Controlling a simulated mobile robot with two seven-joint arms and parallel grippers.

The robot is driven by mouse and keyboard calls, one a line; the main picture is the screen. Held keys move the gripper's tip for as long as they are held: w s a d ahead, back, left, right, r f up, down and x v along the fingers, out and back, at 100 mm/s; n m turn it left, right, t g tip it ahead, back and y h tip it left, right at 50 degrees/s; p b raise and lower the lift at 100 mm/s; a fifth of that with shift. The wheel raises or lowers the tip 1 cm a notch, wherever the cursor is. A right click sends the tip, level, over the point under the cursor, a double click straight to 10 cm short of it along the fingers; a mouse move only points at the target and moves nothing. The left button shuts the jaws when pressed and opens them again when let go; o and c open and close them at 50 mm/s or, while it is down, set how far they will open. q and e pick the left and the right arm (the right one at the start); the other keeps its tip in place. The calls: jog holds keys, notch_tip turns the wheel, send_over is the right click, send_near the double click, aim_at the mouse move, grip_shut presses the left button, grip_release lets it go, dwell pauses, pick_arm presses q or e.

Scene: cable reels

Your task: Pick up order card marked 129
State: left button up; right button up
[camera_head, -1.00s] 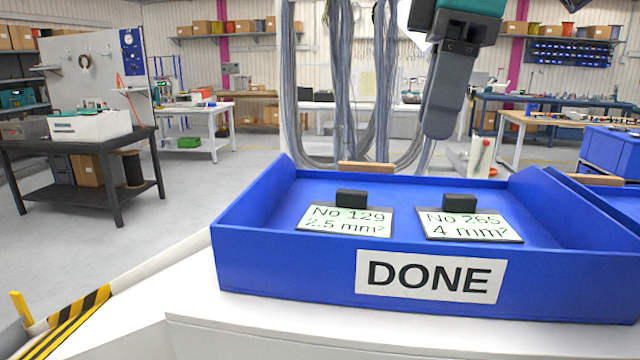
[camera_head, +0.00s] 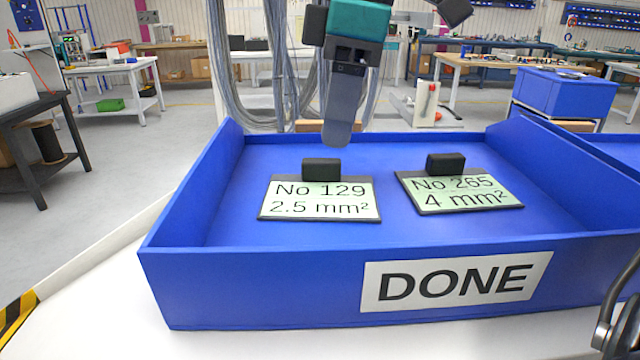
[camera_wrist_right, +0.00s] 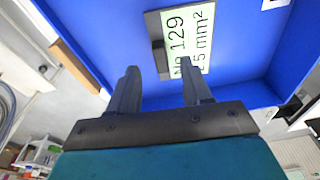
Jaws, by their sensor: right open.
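The order card marked 129 (camera_head: 320,199) lies in the blue tray labelled DONE (camera_head: 240,285), on the left. It has a pale green face reading "No 129, 2.5 mm²" and a black grip block (camera_head: 321,169) on its far edge. My right gripper (camera_head: 338,138) hangs open and empty above and apparently behind this block. In the right wrist view, the fingers (camera_wrist_right: 160,90) are apart, with the 129 card (camera_wrist_right: 188,38) and its block beyond the tips. My left gripper is not recognisable in view.
A second card marked 265 (camera_head: 465,192), with its own black block (camera_head: 445,163), lies to the right in the same tray. The tray walls surround both cards. A curved metal part (camera_head: 612,325), unclear to me, shows at the lower right edge.

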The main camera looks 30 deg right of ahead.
aim_at(322, 160)
jog(key=f, duration=0.3)
jog(key=w+a+f, duration=0.1)
jog(key=f, duration=0.1)
jog(key=shift+a, duration=0.1)
grip_shut()
dwell(0.3)
